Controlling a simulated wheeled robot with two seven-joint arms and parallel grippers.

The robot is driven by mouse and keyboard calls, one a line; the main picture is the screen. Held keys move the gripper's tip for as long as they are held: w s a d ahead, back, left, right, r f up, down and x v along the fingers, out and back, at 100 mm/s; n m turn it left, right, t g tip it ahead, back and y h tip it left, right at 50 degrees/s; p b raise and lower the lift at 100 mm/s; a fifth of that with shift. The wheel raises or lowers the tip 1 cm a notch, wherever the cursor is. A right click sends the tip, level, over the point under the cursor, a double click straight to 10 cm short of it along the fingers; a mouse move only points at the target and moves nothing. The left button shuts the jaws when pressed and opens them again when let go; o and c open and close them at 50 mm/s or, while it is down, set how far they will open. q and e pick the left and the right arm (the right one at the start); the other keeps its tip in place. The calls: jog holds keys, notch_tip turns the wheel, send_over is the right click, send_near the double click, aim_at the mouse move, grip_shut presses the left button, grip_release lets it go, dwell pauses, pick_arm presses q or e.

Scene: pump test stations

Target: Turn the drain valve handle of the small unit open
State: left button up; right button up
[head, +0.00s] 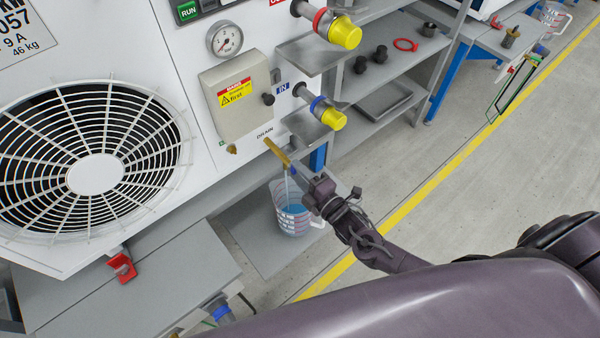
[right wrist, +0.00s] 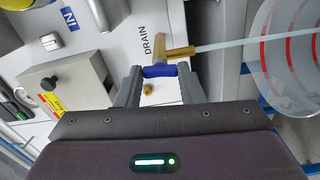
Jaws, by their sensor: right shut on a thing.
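The brass drain valve (head: 276,152) sticks out of the white unit (head: 205,130) at the DRAIN label. In the right wrist view its blue handle (right wrist: 160,71) lies between the fingers of my right gripper (right wrist: 160,84), across the brass body (right wrist: 178,53). My right gripper (head: 300,174) is shut on this handle; in the head view it largely hides the handle. A pale thin strand (right wrist: 250,41), a stream or a tube, runs from the valve's outlet to a clear jug (head: 293,222) with blue liquid below. My left gripper is not in view.
A beige box (head: 235,110) with a warning label is above the valve. Yellow-capped ports (head: 333,120) and grey shelves (head: 385,85) are to its right. A large fan grille (head: 90,165) is at left. Open floor (head: 440,165) with a yellow line lies right.

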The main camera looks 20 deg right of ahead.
jog(key=o, duration=1)
jog(key=v, duration=0.8)
jog(key=shift+w, duration=0.15)
